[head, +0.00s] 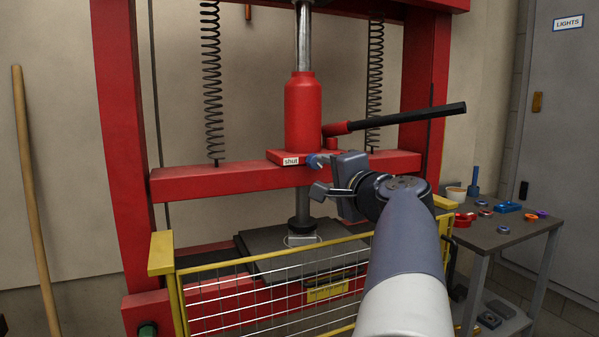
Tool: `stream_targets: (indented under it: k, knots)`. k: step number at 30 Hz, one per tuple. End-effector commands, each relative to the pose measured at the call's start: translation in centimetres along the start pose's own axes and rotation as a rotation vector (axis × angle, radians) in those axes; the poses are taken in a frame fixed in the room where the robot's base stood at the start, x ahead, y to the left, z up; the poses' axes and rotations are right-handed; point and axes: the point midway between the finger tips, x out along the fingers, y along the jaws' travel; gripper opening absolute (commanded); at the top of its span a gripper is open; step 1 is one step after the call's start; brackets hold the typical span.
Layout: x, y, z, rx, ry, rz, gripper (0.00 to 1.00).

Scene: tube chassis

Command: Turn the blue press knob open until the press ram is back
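The blue press knob (313,161) sits at the foot of the red jack, just right of a white "shut" label (290,161). It is small and partly covered by my gripper. My gripper (319,176) comes in from the right, with its fingers spread apart. The upper finger is at the knob, and the lower one hangs below it; I cannot tell whether they touch. The press ram (302,205) extends down below the red crossbeam. Its dark foot (299,226) is over a small pale piece (303,239) on the grey press bed (263,264).
A black-gripped pump lever (408,118) sticks out right above my gripper. A yellow-framed mesh guard (215,300) stands in front of the bed. A side table (500,238) with small coloured parts is at right. Red uprights (122,120) flank the press.

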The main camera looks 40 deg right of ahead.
Motion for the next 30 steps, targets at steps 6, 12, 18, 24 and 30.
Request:
stream_targets:
  k: [6,12,18,24,30]
  knots:
    - [-3.5,-0.2,-0.1,-0.001,0.004,-0.002,0.52]
    - [-4.8,-0.2,0.0,-0.001,0.001,-0.004,0.52]
    - [-4.9,-0.2,0.0,0.0,-0.001,-0.004,0.52]
    - [-4.8,-0.2,0.0,0.0,-0.001,-0.004,0.52]
    - [-3.0,-0.1,0.1,0.001,-0.004,-0.003,0.52]
